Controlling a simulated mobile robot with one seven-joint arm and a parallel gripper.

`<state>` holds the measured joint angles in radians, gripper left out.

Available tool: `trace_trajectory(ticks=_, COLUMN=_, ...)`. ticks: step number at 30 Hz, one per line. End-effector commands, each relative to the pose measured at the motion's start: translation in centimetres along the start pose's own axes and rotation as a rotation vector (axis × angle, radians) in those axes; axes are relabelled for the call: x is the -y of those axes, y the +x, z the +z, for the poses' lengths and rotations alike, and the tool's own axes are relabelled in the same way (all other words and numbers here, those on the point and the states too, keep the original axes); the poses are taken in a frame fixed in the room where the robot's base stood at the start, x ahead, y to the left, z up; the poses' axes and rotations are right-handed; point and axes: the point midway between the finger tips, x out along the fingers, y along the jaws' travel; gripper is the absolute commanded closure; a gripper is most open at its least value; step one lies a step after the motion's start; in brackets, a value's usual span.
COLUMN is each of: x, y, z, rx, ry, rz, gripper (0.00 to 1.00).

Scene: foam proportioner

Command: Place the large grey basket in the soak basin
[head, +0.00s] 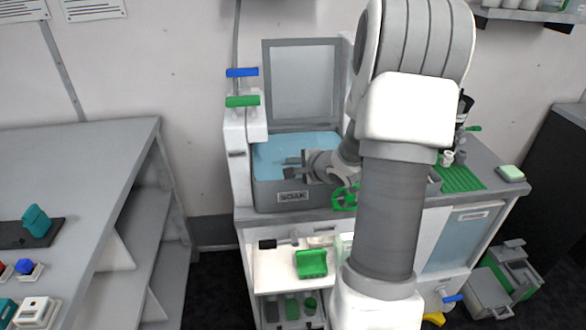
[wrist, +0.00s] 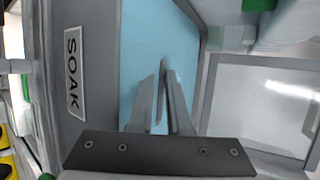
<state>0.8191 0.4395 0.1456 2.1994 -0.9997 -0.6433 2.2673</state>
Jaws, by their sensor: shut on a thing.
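The soak basin (head: 272,196) is a grey tank labelled SOAK, filled with blue liquid, with its lid raised behind. It also shows in the wrist view (wrist: 95,25). My gripper (head: 290,166) reaches in from the right, over the blue liquid and inside the basin's rim. In the wrist view my gripper (wrist: 163,85) has its fingers close together around a thin grey piece (wrist: 161,98). I cannot tell whether this piece is part of the large grey basket. No whole basket shows in or above the basin.
The grey lid (head: 302,82) stands open against the wall. Blue and green handles (head: 242,87) rise at the basin's left. A green valve wheel (head: 344,198) is at its front right. Grey bins (head: 490,292) stand on the floor at right.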

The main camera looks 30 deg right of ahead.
Motion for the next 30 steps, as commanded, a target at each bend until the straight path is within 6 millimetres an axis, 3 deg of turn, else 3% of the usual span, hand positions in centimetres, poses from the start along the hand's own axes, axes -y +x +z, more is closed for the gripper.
trace_trajectory(ticks=6, x=0.0, y=0.0, z=0.0, rx=0.000, ry=0.000, rz=0.000, gripper=1.00)
trace_trajectory(ticks=7, x=-0.1, y=0.0, z=0.0, rx=0.000, ry=0.000, rz=0.000, gripper=0.82)
trace_trajectory(ticks=9, x=-0.1, y=0.0, z=0.0, rx=0.000, ry=0.000, rz=0.000, gripper=0.72)
trace_trajectory(ticks=20, x=0.2, y=-0.2, z=0.0, rx=0.000, ry=-0.001, rz=-0.001, gripper=0.72)
trace_trajectory(ticks=23, x=0.4, y=-1.6, z=0.0, rx=-0.002, ry=0.000, rz=-0.001, gripper=0.72)
trace_trajectory(ticks=30, x=0.5, y=-6.8, z=0.1, rx=-0.004, ry=0.001, rz=-0.001, gripper=0.72)
